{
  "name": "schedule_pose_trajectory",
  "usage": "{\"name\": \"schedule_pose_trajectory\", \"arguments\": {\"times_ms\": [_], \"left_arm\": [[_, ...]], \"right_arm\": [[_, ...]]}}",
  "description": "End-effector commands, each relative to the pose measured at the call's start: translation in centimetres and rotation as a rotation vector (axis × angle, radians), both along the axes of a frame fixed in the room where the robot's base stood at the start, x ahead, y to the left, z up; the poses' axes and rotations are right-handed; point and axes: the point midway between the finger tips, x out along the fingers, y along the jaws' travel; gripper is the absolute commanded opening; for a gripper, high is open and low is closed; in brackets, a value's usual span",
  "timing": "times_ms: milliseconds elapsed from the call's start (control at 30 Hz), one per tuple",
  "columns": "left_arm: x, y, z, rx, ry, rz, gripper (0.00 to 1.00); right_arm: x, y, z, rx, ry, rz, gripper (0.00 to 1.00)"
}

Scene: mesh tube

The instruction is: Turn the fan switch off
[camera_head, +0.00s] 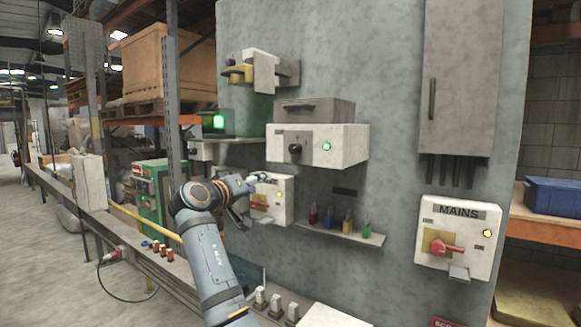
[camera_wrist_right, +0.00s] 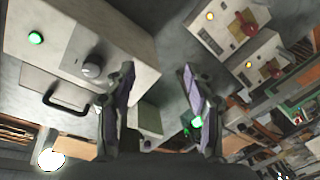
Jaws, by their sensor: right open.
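A white box with a black knob (camera_head: 295,148) and a green light (camera_head: 327,146) juts from the grey wall. No fan label is readable. My right gripper (camera_head: 254,182) is in front of the wall, below and left of that box, partly overlapping a smaller white box with a red switch (camera_head: 259,201). In the right wrist view, which is upside down, the right gripper (camera_wrist_right: 160,78) has its fingers apart with nothing between them. The knob (camera_wrist_right: 93,71) shows just left of the fingers, apart from them. My left gripper is out of view.
A MAINS box (camera_head: 459,238) with a red handle is at the right. A shelf with coloured items (camera_head: 340,232) sits below the knob box. A grey handled box (camera_head: 314,110) sits above it. A cabinet (camera_head: 461,78) hangs upper right. A long bench runs along the left.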

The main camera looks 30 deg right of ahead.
Motion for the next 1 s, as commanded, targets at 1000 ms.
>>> {"name": "schedule_pose_trajectory", "arguments": {"times_ms": [1000], "left_arm": [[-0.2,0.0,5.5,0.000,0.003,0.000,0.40]], "right_arm": [[-1.9,-9.9,9.6,0.013,-0.151,-0.131,0.54]]}}
